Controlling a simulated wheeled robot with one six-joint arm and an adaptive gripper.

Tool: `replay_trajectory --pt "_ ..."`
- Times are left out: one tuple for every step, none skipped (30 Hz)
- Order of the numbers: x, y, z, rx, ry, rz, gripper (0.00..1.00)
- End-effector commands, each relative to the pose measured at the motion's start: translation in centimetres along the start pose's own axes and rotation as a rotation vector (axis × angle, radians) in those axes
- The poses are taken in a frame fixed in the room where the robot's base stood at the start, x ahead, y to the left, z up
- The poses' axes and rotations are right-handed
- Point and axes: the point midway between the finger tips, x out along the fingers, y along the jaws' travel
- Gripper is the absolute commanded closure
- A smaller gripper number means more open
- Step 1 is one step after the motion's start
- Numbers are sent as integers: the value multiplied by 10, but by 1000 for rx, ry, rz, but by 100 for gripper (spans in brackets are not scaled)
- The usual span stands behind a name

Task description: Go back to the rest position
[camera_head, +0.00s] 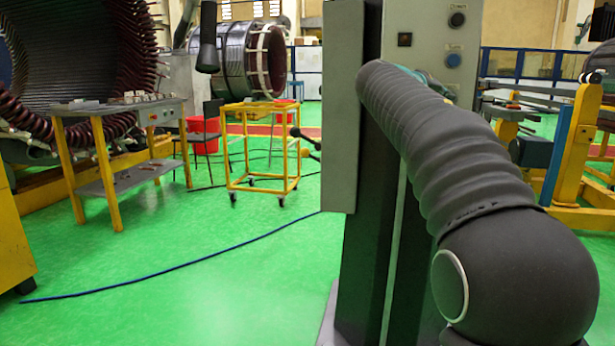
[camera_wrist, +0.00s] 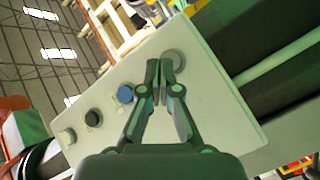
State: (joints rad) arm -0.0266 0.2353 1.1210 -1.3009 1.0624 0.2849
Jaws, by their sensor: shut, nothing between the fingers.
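My gripper (camera_wrist: 159,76) shows in the wrist view with its two fingers together and nothing between them. Its tips are in front of a pale control panel (camera_wrist: 215,105), over the area beside a round grey button (camera_wrist: 176,58). I cannot tell whether the tips touch it. A blue button (camera_wrist: 125,94), a black button (camera_wrist: 91,117) and a pale button (camera_wrist: 68,136) run down to the left. In the head view my arm reaches to the panel (camera_head: 425,12), with its blue button (camera_head: 453,60) and black button (camera_head: 457,19); my fingers are hidden there.
A dark post (camera_head: 370,230) stands below the panel, close to my arm. A workbench (camera_head: 125,110), a yellow trolley (camera_head: 262,108) and large stators (camera_head: 235,55) stand at the left. A blue cable (camera_head: 170,270) crosses the open green floor. Yellow equipment (camera_head: 583,130) stands at the right.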

Motion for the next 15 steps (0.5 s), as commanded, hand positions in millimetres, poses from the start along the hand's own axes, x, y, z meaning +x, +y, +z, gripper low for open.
replay_trajectory --pt "2 -30 15 -31 -26 -76 100" --pt "0 -47 25 -43 -42 -127 100" --pt "-4 -68 40 -58 -64 -195 100" --pt "-9 -82 52 -67 -80 -247 100" --pt "-14 -94 64 -73 -96 -296 100" --pt "-23 -110 81 -79 -118 -359 100" --pt "-30 -120 94 -83 -133 -404 100" --pt "-39 -130 107 -82 -149 -449 100" --pt "-50 -141 124 -82 -169 -506 100" --pt "-60 -149 138 -79 -185 -548 100" --pt "-69 -156 151 -76 -201 -588 100" --pt "-83 -165 168 -69 -220 -641 100" --pt "-94 -171 182 -62 -236 -680 100" --pt "-105 -177 196 -55 -251 -717 100" --pt "-120 -184 214 -43 -272 -766 100"
